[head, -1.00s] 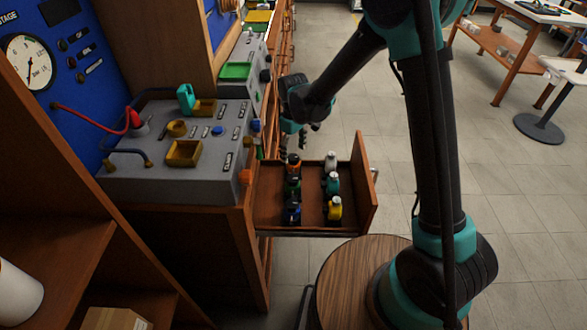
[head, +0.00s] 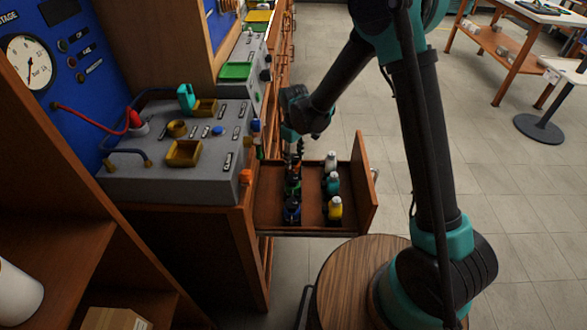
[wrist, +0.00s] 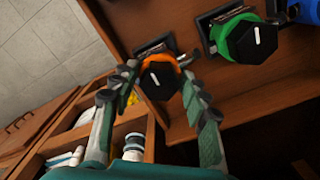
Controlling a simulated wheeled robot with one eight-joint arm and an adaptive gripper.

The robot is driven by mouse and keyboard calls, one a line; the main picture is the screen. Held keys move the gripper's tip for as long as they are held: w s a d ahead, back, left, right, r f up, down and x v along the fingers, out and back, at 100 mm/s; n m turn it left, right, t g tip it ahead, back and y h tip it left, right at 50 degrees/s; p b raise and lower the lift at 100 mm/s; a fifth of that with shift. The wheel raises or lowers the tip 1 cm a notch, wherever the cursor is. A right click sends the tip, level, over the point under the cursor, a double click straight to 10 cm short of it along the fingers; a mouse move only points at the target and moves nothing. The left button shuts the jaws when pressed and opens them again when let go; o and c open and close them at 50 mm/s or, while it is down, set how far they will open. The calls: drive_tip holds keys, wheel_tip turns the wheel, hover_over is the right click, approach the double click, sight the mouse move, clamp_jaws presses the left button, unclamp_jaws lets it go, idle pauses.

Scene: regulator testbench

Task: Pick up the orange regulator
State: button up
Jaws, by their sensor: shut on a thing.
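The orange regulator (wrist: 161,79), with an orange body and a dark cap with a white mark, stands in the open drawer (head: 311,223). In the wrist view it sits between the two fingertips of my gripper (wrist: 157,74), which is shut on it. In the head view my gripper (head: 296,144) reaches down into the back left of the drawer. There the regulator is mostly hidden by the fingers. I cannot tell any lift off the drawer floor.
Close by in the drawer stand a green regulator (wrist: 250,40), a blue one (head: 291,211), a yellow one (head: 335,208), a teal one (head: 332,184) and a white-topped one (head: 331,160). The grey testbench (head: 205,182) borders the drawer on the left.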

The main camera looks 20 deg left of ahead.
clamp_jaws()
